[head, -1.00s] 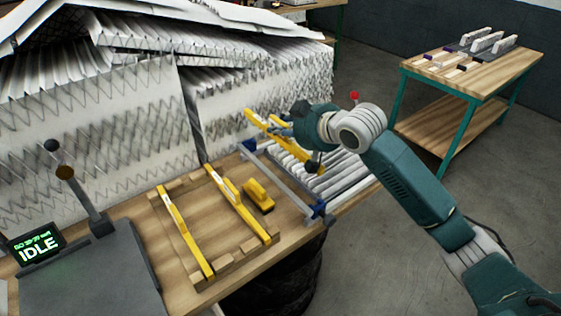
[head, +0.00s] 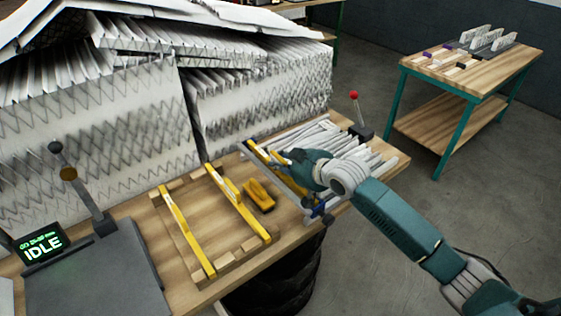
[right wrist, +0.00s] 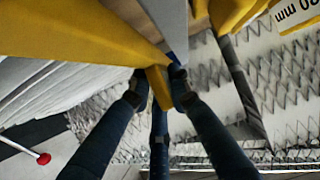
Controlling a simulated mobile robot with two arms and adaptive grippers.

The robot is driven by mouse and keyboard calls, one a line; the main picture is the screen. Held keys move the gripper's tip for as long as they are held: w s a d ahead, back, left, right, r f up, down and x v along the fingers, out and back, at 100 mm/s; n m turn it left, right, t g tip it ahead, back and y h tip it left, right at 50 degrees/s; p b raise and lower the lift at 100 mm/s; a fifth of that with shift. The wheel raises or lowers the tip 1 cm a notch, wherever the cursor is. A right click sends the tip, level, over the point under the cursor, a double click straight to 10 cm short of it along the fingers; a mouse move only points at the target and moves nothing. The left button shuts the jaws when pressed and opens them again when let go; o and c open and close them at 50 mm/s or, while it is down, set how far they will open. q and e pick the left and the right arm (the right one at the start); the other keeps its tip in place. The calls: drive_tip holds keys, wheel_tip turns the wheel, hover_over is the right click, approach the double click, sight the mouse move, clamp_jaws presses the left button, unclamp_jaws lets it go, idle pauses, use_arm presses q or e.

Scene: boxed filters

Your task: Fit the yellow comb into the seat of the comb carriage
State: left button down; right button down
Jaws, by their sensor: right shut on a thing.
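My right gripper (head: 282,163) is shut on the yellow comb (head: 254,147), a long bar that fills the upper left of the right wrist view (right wrist: 75,35). The fingers close on a small yellow tab (right wrist: 160,88) of it. The comb carriage, a grey rail with blue end pieces (head: 318,210), lies across the near side of the white pleats. The comb is right at the carriage, roughly along its rail. My gripper hides the comb's middle and most of the seat, so I cannot tell whether it is seated. My left gripper is not in view.
Two yellow bars (head: 187,232) lie on a wooden rack, with a small yellow block (head: 260,194) beside them. Tall stacks of pleated filters (head: 110,120) wall the back. A red-knobbed lever (head: 354,95) stands past the white pleats (head: 372,160). An IDLE display (head: 40,244) is at left.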

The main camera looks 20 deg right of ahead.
drive_tip(key=c, duration=1.6)
unclamp_jaws()
drive_tip(key=b+v, duration=0.2)
drive_tip(key=v, duration=0.9)
drive_tip(key=shift+s+d+r, duration=0.2)
drive_tip(key=shift+s+r, duration=0.15)
drive_tip(key=shift+s, duration=0.05)
drive_tip(key=shift+f, duration=0.1)
